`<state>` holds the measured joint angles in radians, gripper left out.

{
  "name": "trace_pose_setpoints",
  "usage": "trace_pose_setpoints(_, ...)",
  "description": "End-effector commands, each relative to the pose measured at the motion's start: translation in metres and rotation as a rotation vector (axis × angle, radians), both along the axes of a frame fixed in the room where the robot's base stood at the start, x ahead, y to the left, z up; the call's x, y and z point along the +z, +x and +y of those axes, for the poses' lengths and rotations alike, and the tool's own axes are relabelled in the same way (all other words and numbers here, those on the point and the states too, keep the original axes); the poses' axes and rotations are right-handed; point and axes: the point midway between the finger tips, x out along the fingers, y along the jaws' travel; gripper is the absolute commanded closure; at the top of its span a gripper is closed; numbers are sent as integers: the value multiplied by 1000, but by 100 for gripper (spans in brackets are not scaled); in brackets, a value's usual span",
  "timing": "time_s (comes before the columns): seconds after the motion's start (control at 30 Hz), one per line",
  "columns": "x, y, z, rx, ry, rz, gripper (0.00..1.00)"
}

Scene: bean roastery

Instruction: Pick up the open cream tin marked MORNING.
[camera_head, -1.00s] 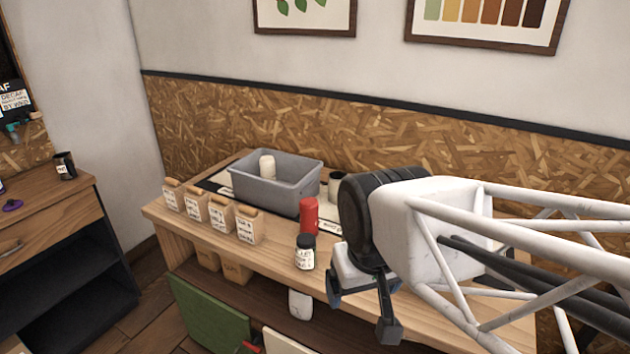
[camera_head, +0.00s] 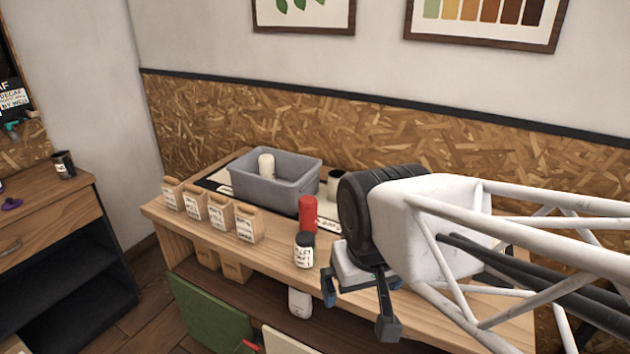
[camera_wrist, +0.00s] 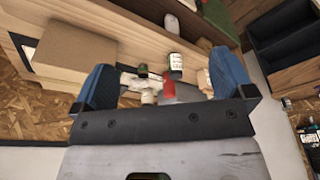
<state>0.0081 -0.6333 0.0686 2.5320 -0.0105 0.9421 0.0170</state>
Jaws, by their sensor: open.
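No lettering reading MORNING is legible in either view. A cream tin with a dark, open-looking top (camera_head: 335,182) stands at the back of the bench, right of the grey bin, partly hidden by my arm. Another cream cylinder (camera_head: 267,166) stands in the grey bin (camera_head: 275,190); its marking is unreadable. My gripper (camera_head: 358,308) is open and empty above the bench's front right part, apart from both. In the wrist view my gripper (camera_wrist: 162,62) shows its blue fingers spread, with small containers beyond them.
A red tin (camera_head: 308,213) and a black-lidded labelled jar (camera_head: 304,251) stand left of my gripper. Several labelled tan containers (camera_head: 220,214) line the bench's left front. A white item (camera_head: 300,303) is on the lower shelf. The bench front between containers and jar is clear.

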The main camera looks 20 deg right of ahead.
Motion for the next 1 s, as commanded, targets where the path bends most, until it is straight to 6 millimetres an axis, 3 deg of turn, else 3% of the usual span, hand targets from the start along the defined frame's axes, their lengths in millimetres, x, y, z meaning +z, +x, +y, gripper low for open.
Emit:
trace_pose_setpoints(0.17, 3, 6, -1, 9, -2, 2, 0)
trace_pose_setpoints(0.37, 13, 31, -4, 49, -13, 14, 0)
trace_pose_setpoints(1.0, 49, 184, -30, 291, -65, 72, 0)
